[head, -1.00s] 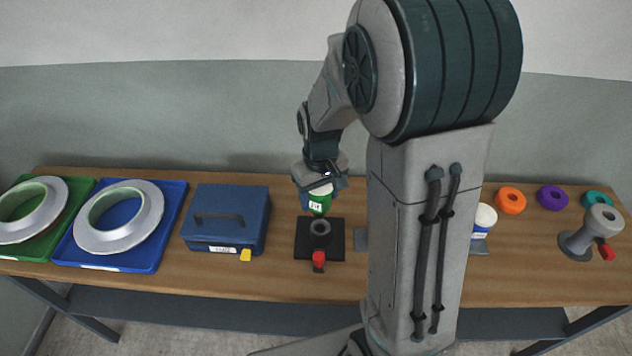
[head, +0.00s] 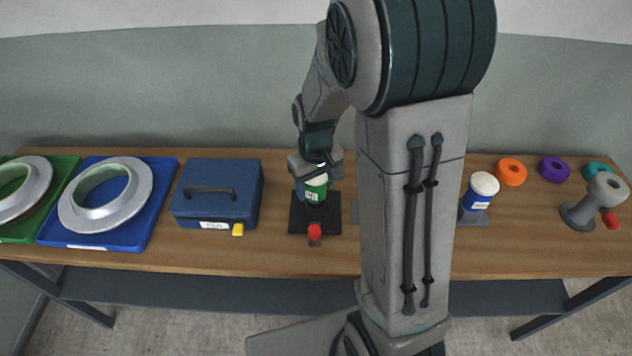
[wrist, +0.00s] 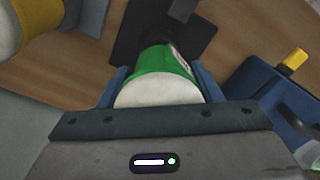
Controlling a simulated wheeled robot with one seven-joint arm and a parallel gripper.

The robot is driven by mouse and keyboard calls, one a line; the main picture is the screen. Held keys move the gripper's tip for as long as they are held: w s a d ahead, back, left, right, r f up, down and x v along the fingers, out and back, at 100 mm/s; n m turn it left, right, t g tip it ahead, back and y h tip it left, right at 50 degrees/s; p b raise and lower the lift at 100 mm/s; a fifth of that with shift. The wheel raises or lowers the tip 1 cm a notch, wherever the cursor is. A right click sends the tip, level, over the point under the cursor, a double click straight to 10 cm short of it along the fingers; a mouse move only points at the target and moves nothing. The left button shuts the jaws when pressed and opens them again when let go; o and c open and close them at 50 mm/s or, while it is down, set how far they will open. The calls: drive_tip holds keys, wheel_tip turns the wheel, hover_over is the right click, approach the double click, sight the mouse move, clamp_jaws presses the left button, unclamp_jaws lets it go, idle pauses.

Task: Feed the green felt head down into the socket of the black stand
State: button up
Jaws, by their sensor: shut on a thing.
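The green felt head (head: 316,192), a green cylinder with a white top and a small label, is between the fingers of my gripper (head: 316,180). My gripper is shut on it; in the wrist view a blue finger lies on each side of the green head (wrist: 163,66). The black stand (head: 298,222) is a square black plate with a red knob (head: 314,231) at its front. The head is directly over the stand's middle and hides the socket. I cannot tell whether its lower end is inside the socket. The stand's plate (wrist: 128,40) shows beyond the head in the wrist view.
Further left are blue (head: 150,222) and green trays with ring moulds. Right, beyond my arm, are a white-lidded blue jar (head: 479,193), coloured rings and a grey spool-like part (head: 604,190).

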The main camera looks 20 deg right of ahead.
drive_tip(key=shift+f+b, duration=0.55)
drive_tip(key=shift+f, duration=0.05)
drive_tip(key=o, duration=1.2)
drive_tip(key=shift+o, duration=0.2)
drive_tip(key=shift+r, duration=0.1)
